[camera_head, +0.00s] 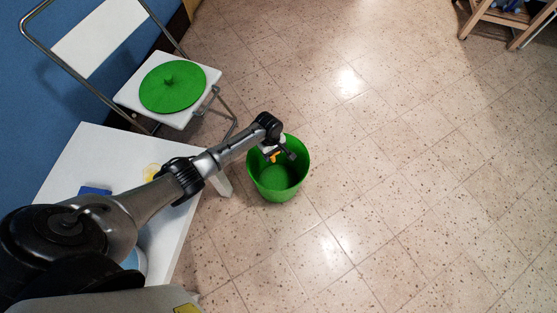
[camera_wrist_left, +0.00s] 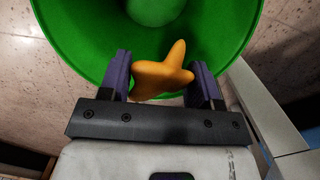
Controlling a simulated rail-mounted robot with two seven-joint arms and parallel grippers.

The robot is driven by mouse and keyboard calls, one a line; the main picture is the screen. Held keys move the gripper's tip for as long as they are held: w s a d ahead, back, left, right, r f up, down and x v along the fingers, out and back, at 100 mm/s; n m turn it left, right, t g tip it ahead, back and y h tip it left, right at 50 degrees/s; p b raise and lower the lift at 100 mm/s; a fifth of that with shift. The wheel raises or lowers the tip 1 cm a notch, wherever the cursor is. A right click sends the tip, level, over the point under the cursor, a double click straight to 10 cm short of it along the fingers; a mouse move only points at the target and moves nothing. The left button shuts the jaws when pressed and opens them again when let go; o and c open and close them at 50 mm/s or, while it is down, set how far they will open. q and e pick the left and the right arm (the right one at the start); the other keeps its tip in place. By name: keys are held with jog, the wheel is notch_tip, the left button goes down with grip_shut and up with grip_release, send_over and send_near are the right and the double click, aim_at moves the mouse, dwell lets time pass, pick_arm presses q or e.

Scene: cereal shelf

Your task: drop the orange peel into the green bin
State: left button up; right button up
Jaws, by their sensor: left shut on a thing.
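The orange peel (camera_wrist_left: 162,75) is a small yellow-orange piece with pointed lobes. My left gripper (camera_wrist_left: 162,82) is shut on it, with a purple-padded finger on each side. In the head view the left gripper (camera_head: 279,155) and the peel (camera_head: 273,156) are over the upper part of the green bin (camera_head: 280,195). The bin stands on the floor, open at the top, and its inner floor shows. In the left wrist view the bin (camera_wrist_left: 85,45) lies beyond the peel. My right gripper is not in view.
A white table (camera_head: 85,150) stands at the left with a blue item (camera_head: 95,190) and a yellow item (camera_head: 151,172) on it. A folding chair holds a green lid (camera_head: 172,88). A wooden stand (camera_head: 500,18) is at the far right. The tiled floor right of the bin is clear.

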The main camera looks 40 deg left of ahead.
pick_arm(q)
jog(key=o, duration=1)
jog(key=shift+r+p, duration=0.4)
jog(key=shift+r, duration=0.1)
jog(key=r+p, duration=0.2)
jog(key=r, duration=0.2)
jog(key=a+r+p, duration=0.1)
jog(key=r+p, duration=0.2)
jog(key=r, duration=0.1)
jog(key=r+p, duration=0.3)
jog(key=r, duration=0.1)
jog(key=shift+w+a+r, duration=0.2)
jog(key=shift+a+r, duration=0.1)
jog(key=shift+r, duration=0.05)
